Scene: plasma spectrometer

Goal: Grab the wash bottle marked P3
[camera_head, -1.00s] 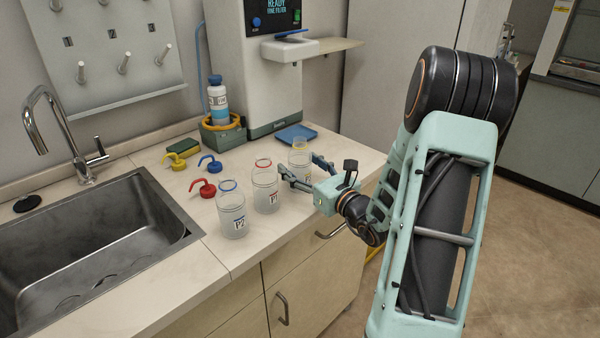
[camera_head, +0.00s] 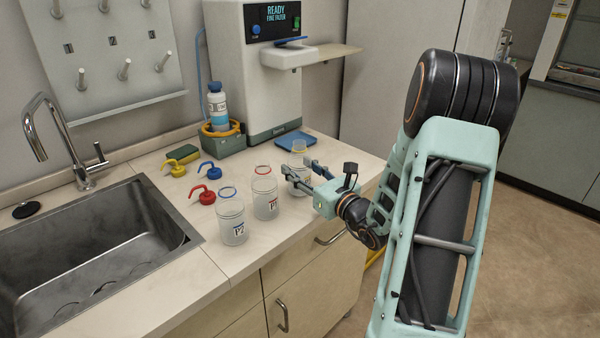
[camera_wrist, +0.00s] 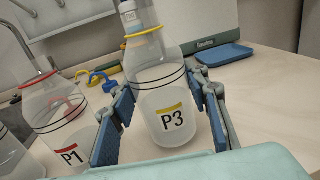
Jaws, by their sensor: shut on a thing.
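The wash bottle marked P3 (camera_wrist: 165,110) is clear with a yellow neck ring and a yellow bar on its label. In the head view it (camera_head: 298,162) stands upright on the counter, partly hidden by my gripper. My gripper (camera_head: 299,172) is shut on it, with one blue-padded finger at each side in the wrist view (camera_wrist: 163,122). The bottle marked P1 (camera_head: 265,195), with a red ring, stands just left of it. The bottle marked P2 (camera_head: 231,218), with a blue ring, stands further left.
Yellow (camera_head: 175,167), blue (camera_head: 211,173) and red (camera_head: 203,194) nozzle caps lie behind the bottles. A sink (camera_head: 95,245) is at left. The spectrometer (camera_head: 262,85), a blue tray (camera_head: 295,139) and a bottle in a grey holder (camera_head: 224,140) stand at the back.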

